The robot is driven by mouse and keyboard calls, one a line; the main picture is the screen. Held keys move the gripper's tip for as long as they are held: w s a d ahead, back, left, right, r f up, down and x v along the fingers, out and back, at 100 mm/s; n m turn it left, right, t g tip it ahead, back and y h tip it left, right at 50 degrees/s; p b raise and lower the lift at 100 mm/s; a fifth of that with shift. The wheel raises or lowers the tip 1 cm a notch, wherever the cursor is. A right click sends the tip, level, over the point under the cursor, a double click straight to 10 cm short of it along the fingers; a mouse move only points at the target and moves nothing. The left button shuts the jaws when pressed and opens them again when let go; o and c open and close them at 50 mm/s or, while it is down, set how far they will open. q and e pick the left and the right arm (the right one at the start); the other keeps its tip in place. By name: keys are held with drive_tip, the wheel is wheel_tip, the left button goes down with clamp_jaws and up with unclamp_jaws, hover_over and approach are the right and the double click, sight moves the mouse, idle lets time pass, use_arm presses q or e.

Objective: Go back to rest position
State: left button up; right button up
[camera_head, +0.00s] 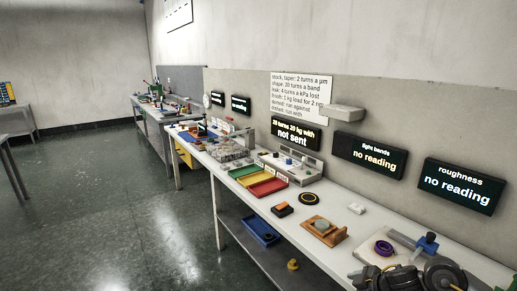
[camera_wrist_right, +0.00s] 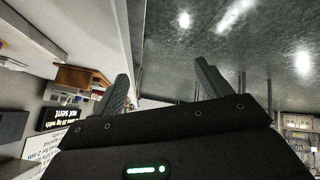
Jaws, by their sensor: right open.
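My right gripper (camera_wrist_right: 163,68) is open in the right wrist view, with its two dark fingers spread apart. Nothing is between them; floor and the white bench's edge show behind. In the head view, dark parts of my own arm cover the near end of the white bench (camera_head: 232,185) at the bottom right. The fingers cannot be made out there. My left gripper is not in view.
The bench holds green, yellow and red trays (camera_head: 267,187), a wooden block fixture (camera_head: 323,231), a black ring (camera_head: 309,198) and a purple ring (camera_head: 384,248). A blue bin (camera_head: 262,231) is on the lower shelf. Open floor (camera_head: 110,215) lies left.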

drive_tip(key=s+a+f+m+t, duration=0.2)
drive_tip(key=s+a+f+m, duration=0.15)
drive_tip(key=s+a, duration=0.7)
drive_tip(key=s+d+f+m+g+h, duration=0.1)
drive_tip(key=s+d+f+m+g, duration=0.15)
drive_tip(key=s, duration=0.45)
drive_tip(key=s+d+f+m+g+h, duration=0.1)
drive_tip(key=s+d+m+h, duration=0.15)
drive_tip(key=s, duration=0.55)
drive_tip(key=s+d+f+m+g+h, duration=0.1)
drive_tip(key=s+d+f+m+g, duration=0.15)
drive_tip(key=s, duration=0.45)
wheel_tip(320, 180, down, 26)
drive_tip(key=s, duration=0.2)
drive_tip(key=s+d+f+g, duration=0.1)
drive_tip(key=s+d+f, duration=0.1)
drive_tip(key=s+f, duration=0.6)
drive_tip(key=s+d+f+n, duration=0.1)
drive_tip(key=s+f, duration=0.6)
drive_tip(key=s, duration=0.1)
drive_tip(key=shift+s+d+f+g, duration=0.35)
drive_tip(key=shift+g, duration=0.05)
